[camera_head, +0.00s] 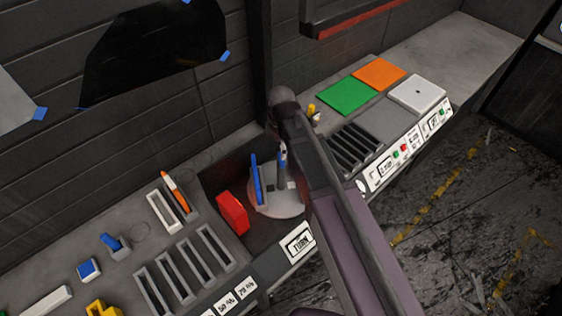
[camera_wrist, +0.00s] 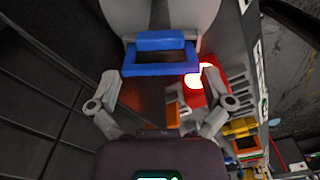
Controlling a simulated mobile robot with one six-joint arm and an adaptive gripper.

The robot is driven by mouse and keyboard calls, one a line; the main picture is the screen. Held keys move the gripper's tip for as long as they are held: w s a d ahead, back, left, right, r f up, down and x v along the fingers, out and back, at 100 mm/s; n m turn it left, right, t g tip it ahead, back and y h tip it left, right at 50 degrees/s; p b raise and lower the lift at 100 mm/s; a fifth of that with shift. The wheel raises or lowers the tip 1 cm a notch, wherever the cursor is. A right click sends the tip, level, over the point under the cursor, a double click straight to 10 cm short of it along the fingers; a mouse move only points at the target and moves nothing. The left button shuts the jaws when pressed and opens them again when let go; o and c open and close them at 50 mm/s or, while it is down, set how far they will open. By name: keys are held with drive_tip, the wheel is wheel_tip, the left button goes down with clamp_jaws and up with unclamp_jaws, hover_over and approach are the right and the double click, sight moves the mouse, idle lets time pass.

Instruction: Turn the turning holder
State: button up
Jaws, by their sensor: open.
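The turning holder is a round light-grey disc (camera_head: 268,207) in a dark recess of the bench, behind a "TURN" label (camera_head: 299,243). A blue upright piece (camera_head: 257,180) stands on it. In the wrist view the grey disc (camera_wrist: 158,14) is at the top, with a blue frame-like part (camera_wrist: 160,68) at its edge. My gripper (camera_wrist: 160,82) is open, its fingers spread either side of the blue part. I cannot tell whether they touch it. In the head view my arm hides most of the gripper and the disc's right side.
A red block (camera_head: 232,213) stands left of the disc in the recess. Slotted racks (camera_head: 185,265) and an orange-handled tool (camera_head: 175,190) lie further left. Green (camera_head: 347,95) and orange (camera_head: 379,73) sheets lie to the right. The dark wall rises close behind.

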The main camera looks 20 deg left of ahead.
drive_tip(key=b, duration=0.5)
hover_over(281, 174)
drive_tip(key=w, duration=0.1)
drive_tip(key=shift+w+a+f, duration=0.1)
drive_tip(key=shift+a+f, duration=0.1)
drive_tip(key=shift+f, duration=1.25)
drive_tip(key=shift+w+a+f, duration=0.1)
drive_tip(key=shift+a+f, duration=0.05)
drive_tip(key=shift+f, duration=1.25)
drive_tip(key=c, duration=1.1)
